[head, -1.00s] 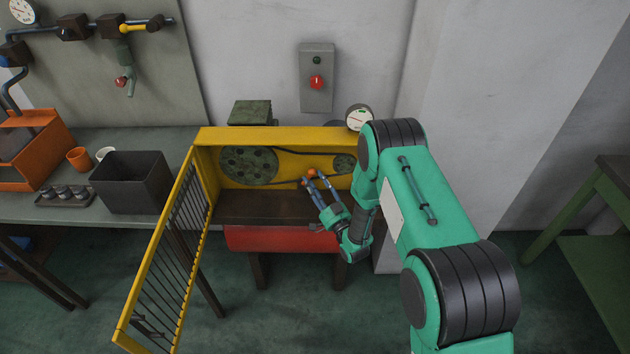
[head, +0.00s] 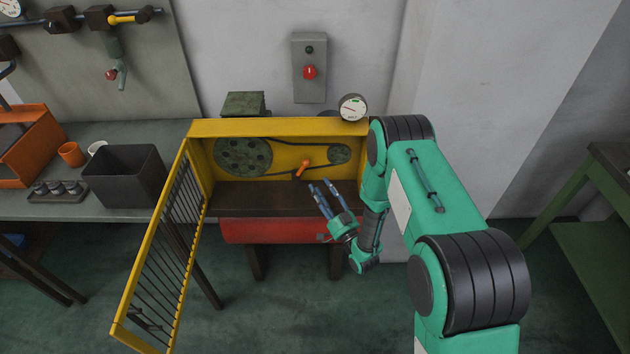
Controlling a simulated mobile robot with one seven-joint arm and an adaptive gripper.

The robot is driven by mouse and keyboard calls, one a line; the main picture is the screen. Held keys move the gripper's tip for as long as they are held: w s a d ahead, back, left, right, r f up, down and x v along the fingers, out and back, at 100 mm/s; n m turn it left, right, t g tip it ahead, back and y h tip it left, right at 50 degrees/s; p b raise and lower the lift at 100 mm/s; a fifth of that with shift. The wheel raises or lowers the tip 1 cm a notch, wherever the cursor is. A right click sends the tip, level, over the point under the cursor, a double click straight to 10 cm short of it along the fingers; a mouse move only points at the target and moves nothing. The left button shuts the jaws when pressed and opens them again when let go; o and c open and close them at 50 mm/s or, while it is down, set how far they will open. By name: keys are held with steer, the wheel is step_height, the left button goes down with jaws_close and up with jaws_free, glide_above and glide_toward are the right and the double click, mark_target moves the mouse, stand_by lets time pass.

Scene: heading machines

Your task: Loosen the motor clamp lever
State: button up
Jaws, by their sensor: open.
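The motor clamp lever (head: 303,167) has an orange handle and sits inside the yellow machine housing (head: 270,127), between the large green pulley (head: 243,157) and the small pulley (head: 339,153). The handle tilts up to the right from a dark base. My gripper (head: 321,188) is open and empty. Its two blue-grey fingers point up and left, below and right of the lever, apart from it. The lever is fully in view.
The yellow barred guard door (head: 160,262) stands open at the left. A belt runs around the pulleys. A gauge (head: 353,107) sits at the housing's top right corner. A control box with a red button (head: 310,72) is on the wall. A dark bin (head: 124,178) stands on the left bench.

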steer(key=shift+v, duration=1.8)
steer(key=shift+a, duration=0.1)
steer(key=c, duration=0.8)
steer(key=shift+w+a+r, duration=0.1)
steer(key=shift+a, duration=0.05)
jaws_close()
steer(key=a+r+n+h+p, duration=0.1)
steer(key=a+n, duration=0.1)
steer(key=w+a+r+n+h, duration=0.1)
steer(key=a+n, duration=0.1)
steer(key=w+a+r+n+h+p, duration=0.1)
steer(key=a+n, duration=0.1)
steer(key=shift+p, duration=0.35)
steer(key=s+a+r+n+h+p, duration=0.1)
steer(key=a+r+n+h+p, duration=0.2)
steer(key=a+n+h, duration=0.2)
steer(key=shift+s+a+n, duration=0.3)
steer(key=shift+a+n, duration=0.3)
steer(key=shift+n, duration=0.4)
